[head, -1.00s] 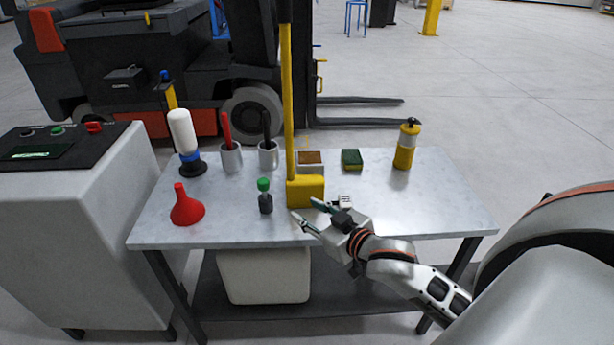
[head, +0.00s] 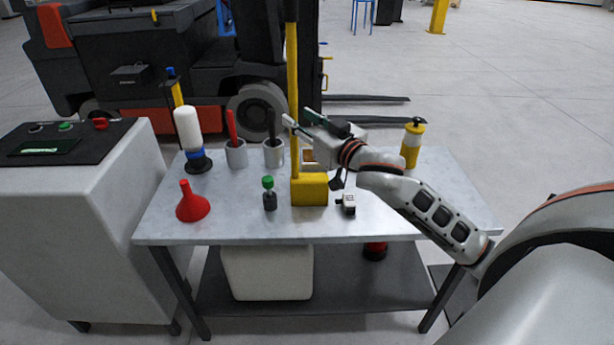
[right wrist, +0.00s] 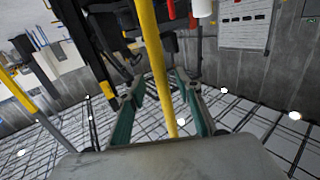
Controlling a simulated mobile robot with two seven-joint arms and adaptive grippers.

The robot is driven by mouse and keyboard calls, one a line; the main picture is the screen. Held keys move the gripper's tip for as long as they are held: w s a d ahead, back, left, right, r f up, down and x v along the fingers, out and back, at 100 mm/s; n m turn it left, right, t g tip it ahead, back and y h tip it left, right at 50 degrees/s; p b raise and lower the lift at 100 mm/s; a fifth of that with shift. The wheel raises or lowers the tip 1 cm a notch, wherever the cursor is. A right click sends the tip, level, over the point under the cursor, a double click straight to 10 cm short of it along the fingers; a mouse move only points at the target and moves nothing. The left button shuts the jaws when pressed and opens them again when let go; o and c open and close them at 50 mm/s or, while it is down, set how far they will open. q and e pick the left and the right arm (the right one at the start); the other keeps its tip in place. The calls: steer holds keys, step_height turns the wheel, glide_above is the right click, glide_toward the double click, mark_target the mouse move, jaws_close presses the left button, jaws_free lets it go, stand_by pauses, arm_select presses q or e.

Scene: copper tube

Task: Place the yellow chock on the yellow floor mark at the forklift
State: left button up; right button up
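The yellow chock (head: 309,190) stands on the metal table, its block flat on the top and its long yellow handle (head: 293,70) rising upright. My right gripper (head: 298,116) is raised at the handle, well above the block, with its fingers apart. In the right wrist view, the handle (right wrist: 153,58) runs between the two green-sided fingers (right wrist: 160,90), with gaps on both sides. I cannot tell whether either finger touches it. The forklift (head: 180,70) stands behind the table. No yellow floor mark can be made out. My left gripper is out of view.
The table (head: 230,225) also holds a red funnel (head: 192,206), a green-capped bottle (head: 269,195), a white bottle (head: 187,130), cups with tools (head: 236,155), a small device (head: 348,204) and a yellow canister (head: 411,145). A grey cabinet (head: 80,220) stands left. Floor is clear at right.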

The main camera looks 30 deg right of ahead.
steer(key=shift+w+a, duration=0.1)
steer(key=shift+w, duration=0.75)
jaws_close()
steer(key=shift+r, duration=0.35)
